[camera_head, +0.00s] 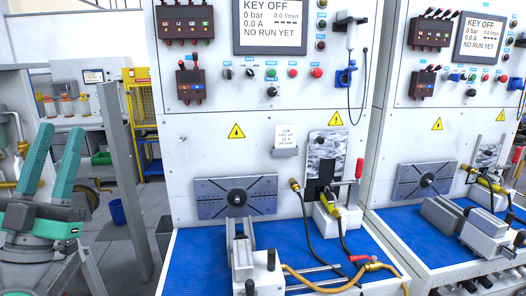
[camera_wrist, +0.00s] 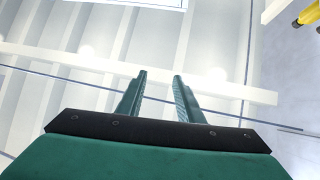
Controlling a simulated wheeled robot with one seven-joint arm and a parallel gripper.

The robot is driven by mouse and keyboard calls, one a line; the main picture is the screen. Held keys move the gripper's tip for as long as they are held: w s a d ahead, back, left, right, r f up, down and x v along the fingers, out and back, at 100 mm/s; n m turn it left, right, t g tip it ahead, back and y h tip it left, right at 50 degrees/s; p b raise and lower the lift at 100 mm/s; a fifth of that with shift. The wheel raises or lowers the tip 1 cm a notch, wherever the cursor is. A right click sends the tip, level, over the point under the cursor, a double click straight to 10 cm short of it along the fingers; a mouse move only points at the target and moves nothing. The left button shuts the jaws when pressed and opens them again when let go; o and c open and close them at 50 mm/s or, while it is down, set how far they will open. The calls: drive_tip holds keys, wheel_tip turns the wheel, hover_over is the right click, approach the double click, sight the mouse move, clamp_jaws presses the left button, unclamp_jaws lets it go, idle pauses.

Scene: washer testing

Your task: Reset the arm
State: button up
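My gripper (camera_head: 61,132) is at the left edge of the head view, with its two teal fingers pointing up. It is well left of the blue-matted test bench and apart from it. In the wrist view my gripper (camera_wrist: 159,74) shows two fingers with a clear gap and nothing between them. It is open and empty. The wrist camera looks up at a white ceiling with bright lamps. Most of my arm is out of view.
The test bench (camera_head: 190,255) holds a vise (camera_head: 245,258), a clamp fixture (camera_head: 335,215) and hoses. A second bench (camera_head: 400,222) stands to the right. A grey post (camera_head: 125,180) and a blue bin (camera_head: 117,212) are near my gripper. A yellow rack (camera_head: 140,110) stands behind.

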drive_tip(key=w+d+f+n+g+y, duration=0.1)
drive_tip(key=w+d+f+n+y, duration=0.15)
drive_tip(key=f, duration=0.55)
drive_tip(key=w+d+f+n+g+y, duration=0.15)
drive_tip(key=f+n+y, duration=0.25)
drive_tip(key=f, duration=0.4)
drive_tip(key=w+d+f+n+g+y, duration=0.1)
drive_tip(key=w+f+n+g+y, duration=0.15)
drive_tip(key=f, duration=0.55)
drive_tip(key=s+d+f+n+g, duration=0.1)
drive_tip(key=d+f, duration=0.5)
drive_tip(key=f, duration=0.5)
drive_tip(key=s+d+f+n+g, duration=0.15)
drive_tip(key=d+f, duration=0.35)
drive_tip(key=f, duration=0.5)
drive_tip(key=s+d+f+m+g+h, duration=0.2)
drive_tip(key=s+d+f+g, duration=0.1)
drive_tip(key=s+d+f, duration=1.05)
drive_tip(key=s+d+f+m+g+h, duration=0.1)
drive_tip(key=s+d, duration=0.3)
drive_tip(key=s, duration=0.5)
drive_tip(key=s+d+f+m+g+h, duration=0.1)
drive_tip(key=s+d+m+h, duration=0.2)
drive_tip(key=s, duration=0.6)
drive_tip(key=shift+s+d+f+m+g, duration=0.15)
drive_tip(key=shift+s+d+m+g, duration=0.2)
drive_tip(key=shift+d+m, duration=0.2)
